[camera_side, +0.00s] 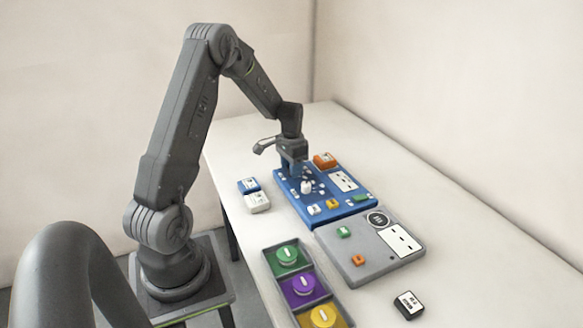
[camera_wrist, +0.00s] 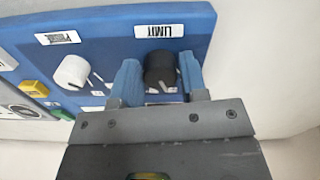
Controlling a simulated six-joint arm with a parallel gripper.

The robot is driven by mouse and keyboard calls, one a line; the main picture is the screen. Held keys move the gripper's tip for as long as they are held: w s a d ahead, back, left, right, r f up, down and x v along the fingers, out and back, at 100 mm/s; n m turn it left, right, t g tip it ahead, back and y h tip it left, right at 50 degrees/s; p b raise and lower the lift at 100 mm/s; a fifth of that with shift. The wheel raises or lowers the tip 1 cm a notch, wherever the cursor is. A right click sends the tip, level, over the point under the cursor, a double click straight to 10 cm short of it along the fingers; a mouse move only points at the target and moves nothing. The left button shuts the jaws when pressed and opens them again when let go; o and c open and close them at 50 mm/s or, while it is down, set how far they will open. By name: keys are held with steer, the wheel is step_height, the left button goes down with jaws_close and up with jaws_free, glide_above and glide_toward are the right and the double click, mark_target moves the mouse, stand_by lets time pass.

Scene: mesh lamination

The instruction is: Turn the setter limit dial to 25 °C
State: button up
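The black limit dial (camera_wrist: 160,68) stands on the blue panel (camera_wrist: 113,42) below a label reading LIMIT in the wrist view. My gripper (camera_wrist: 158,80) has its two blue fingers on either side of this dial. The fingers are very close to its sides; I cannot tell whether they touch it. The dial's pointer and scale values are not readable. In the side view my gripper (camera_side: 292,168) is low over the far left part of the panel and hides the dial. A white dial (camera_wrist: 71,72) is left of the black one in the wrist view.
A grey panel (camera_side: 375,262) stands in front of the blue one. An open tray (camera_side: 312,300) holds green, purple and yellow round pieces. A blue block (camera_side: 248,185) and a white block (camera_side: 257,203) lie left of the blue panel. A black-and-white block (camera_side: 408,305) lies at front right.

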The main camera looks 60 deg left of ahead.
steer(key=o, duration=0.3)
step_height(320, 180, up, 14)
steer(key=shift+f, duration=0.1)
stand_by(0.5)
steer(key=s+d+r+t, duration=0.1)
steer(key=d+r, duration=0.5)
steer(key=d, duration=0.4)
steer(key=s+d+t, duration=0.1)
steer(key=s+d, duration=0.4)
steer(key=d, duration=0.1)
steer(key=s+d+r+m+t, duration=0.1)
steer(key=s+d+t, duration=0.1)
steer(key=s+d, duration=0.3)
steer(key=s+d+t, duration=0.1)
steer(key=s+d, duration=0.4)
steer(key=d, duration=0.4)
steer(key=shift+s+r+m+t, duration=0.1)
steer(key=shift+r+m+t, duration=0.2)
steer(key=shift+m, duration=0.1)
